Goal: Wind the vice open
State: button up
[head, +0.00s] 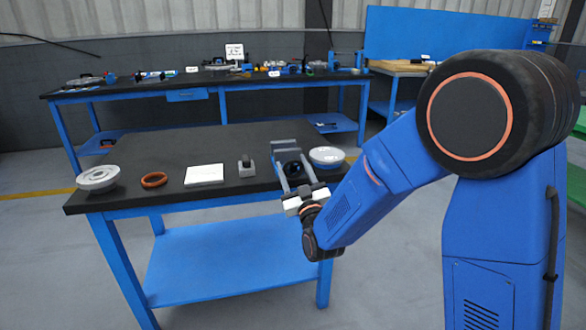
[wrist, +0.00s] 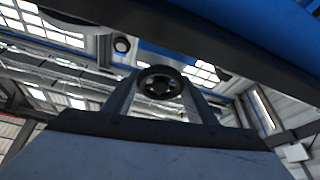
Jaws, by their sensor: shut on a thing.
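My gripper (head: 291,164) reaches up from the bench's front edge, with one grey finger on each side of the wheel. In the wrist view the handwheel (wrist: 160,82) shows as a dark ring with a hub between the two fingers of my gripper (wrist: 161,90), which is shut on it. The vice's jaws are mostly hidden, and I cannot tell how wide their gap is.
A white-topped round part (head: 326,156) stands close to the right of the wheel. To the left are a small grey block (head: 246,168), a white plate (head: 204,174), an orange ring (head: 154,180) and a flanged shell (head: 98,178). The bench's back half is clear.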

jog(key=shift+m, duration=0.4)
jog(key=m+t+h, duration=0.1)
jog(key=m+h, duration=0.2)
jog(key=m, duration=0.2)
jog(key=shift+m, duration=0.4)
jog(key=m+h, duration=0.3)
jog(key=m, duration=0.2)
jog(key=shift+d, duration=0.1)
jog(key=m+h, duration=0.1)
jog(key=m, duration=0.2)
jog(key=m+g+h, duration=0.1)
jog(key=m+h, duration=0.1)
jog(key=m, duration=0.2)
jog(key=shift+d, duration=0.2)
jog(key=shift+a+f+m+g+h, duration=0.15)
jog(key=shift+m+g, duration=0.25)
jog(key=shift+m, duration=0.45)
jog(key=shift+d+m+g+h, duration=0.15)
jog(key=shift+m+g, duration=0.25)
jog(key=shift+m, duration=0.45)
jog(key=shift+a, duration=0.1)
jog(key=shift+w, duration=0.1)
jog(key=o, duration=1.1)
jog(key=shift+c, duration=0.2)
